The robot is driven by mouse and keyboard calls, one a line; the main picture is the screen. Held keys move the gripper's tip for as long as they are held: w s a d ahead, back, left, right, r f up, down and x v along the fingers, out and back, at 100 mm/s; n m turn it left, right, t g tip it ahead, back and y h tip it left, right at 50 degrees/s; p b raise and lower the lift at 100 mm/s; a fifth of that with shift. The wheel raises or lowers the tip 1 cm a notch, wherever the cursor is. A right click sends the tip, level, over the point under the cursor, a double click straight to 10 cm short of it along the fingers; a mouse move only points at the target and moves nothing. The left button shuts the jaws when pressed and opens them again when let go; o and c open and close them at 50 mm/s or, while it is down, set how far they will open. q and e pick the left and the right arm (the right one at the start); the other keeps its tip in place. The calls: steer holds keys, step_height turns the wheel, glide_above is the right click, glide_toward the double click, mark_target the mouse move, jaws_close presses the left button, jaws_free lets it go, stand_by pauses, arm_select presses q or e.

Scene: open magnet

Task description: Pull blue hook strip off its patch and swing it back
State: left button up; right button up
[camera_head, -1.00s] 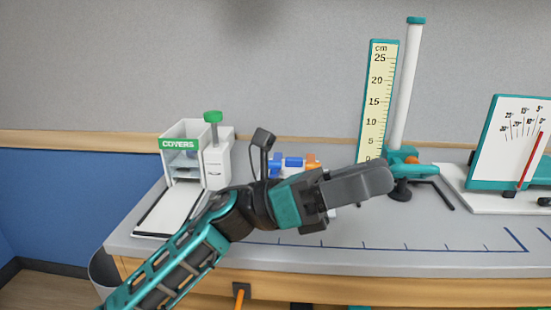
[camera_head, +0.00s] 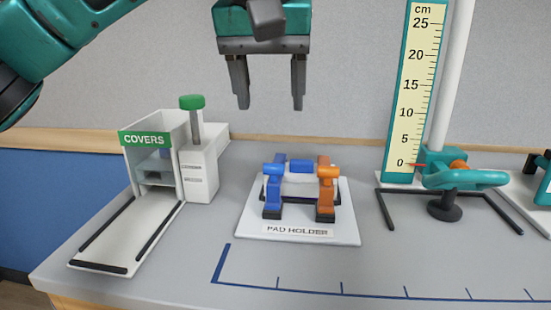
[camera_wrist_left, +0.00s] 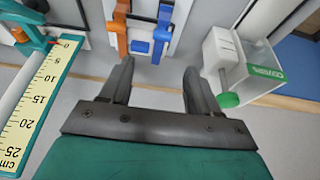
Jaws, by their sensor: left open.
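The pad holder (camera_head: 255,226) is a white plate on the table with a white pad between a blue strip and an orange strip. The blue hook strip (camera_head: 272,190) is on the left side, running down the front to a dark patch (camera_head: 271,212). It also shows in the left wrist view (camera_wrist_left: 162,28). The orange strip (camera_head: 326,190) is on the right. My left gripper (camera_head: 270,105) is open and empty, high above and behind the pad holder, fingers pointing down. In the wrist view its fingers (camera_wrist_left: 158,80) are spread apart, touching nothing. My right gripper is not in view.
A white COVERS dispenser (camera_head: 160,165) with a green knob and a low tray stands at left. A teal stand with a cm ruler (camera_head: 413,95) and white post stands at right. The table front (camera_head: 300,265) is clear except for printed blue marks.

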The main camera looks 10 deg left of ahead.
mark_target(273, 167)
arm_select(q)
steer(key=b+x, duration=0.1)
steer(key=x, duration=0.5)
steer(key=b+x, duration=0.2)
steer(key=x, duration=0.4)
steer(key=shift+a, duration=0.2)
steer(key=shift+w+f, duration=0.2)
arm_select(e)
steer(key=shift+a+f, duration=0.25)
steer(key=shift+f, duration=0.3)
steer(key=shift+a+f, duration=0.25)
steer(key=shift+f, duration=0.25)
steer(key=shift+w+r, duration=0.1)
arm_select(q)
jaws_close()
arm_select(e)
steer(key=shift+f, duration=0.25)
